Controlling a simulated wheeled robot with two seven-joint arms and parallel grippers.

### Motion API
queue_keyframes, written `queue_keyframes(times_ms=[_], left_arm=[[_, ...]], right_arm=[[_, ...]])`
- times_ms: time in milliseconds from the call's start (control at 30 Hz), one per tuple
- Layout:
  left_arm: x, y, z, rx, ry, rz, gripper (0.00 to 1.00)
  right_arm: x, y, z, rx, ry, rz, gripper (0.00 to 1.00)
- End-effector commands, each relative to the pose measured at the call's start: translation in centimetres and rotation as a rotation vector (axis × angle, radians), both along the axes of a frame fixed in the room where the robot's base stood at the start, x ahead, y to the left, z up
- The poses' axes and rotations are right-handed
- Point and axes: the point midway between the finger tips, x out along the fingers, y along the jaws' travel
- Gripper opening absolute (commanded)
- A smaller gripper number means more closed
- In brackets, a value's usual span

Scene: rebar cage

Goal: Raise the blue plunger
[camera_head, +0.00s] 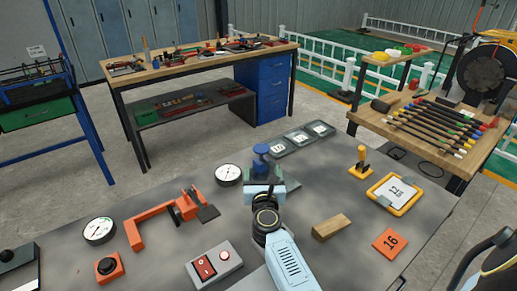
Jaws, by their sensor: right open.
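The blue plunger (261,162) stands upright near the middle of the grey table, with a round blue knob on top and a wider blue body below. It rises from a grey-green base, partly hidden by my right gripper. My right gripper (262,187) reaches in from the bottom centre and is open, just in front of the plunger's lower part. I cannot tell whether it touches the plunger. Its fingertips are small and hard to make out. My left gripper is not in view.
An orange clamp (170,212), a round gauge (228,175) and a red switch box (213,262) stand left of my arm. Grey trays (300,137) lie behind the plunger.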

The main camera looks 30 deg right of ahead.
Motion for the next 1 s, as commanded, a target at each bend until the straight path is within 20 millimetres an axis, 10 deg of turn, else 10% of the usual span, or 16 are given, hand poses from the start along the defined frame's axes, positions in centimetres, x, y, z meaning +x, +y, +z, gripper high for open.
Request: queue_keyframes(times_ms=[600, 1000], left_arm=[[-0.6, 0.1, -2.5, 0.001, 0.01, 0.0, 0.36], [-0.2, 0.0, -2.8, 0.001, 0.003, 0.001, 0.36]], right_arm=[[9.6, -5.4, 0.0, -0.009, 0.0, 0.003, 0.72], [10.9, -6.1, 0.2, -0.008, 0.001, 0.003, 0.72]])
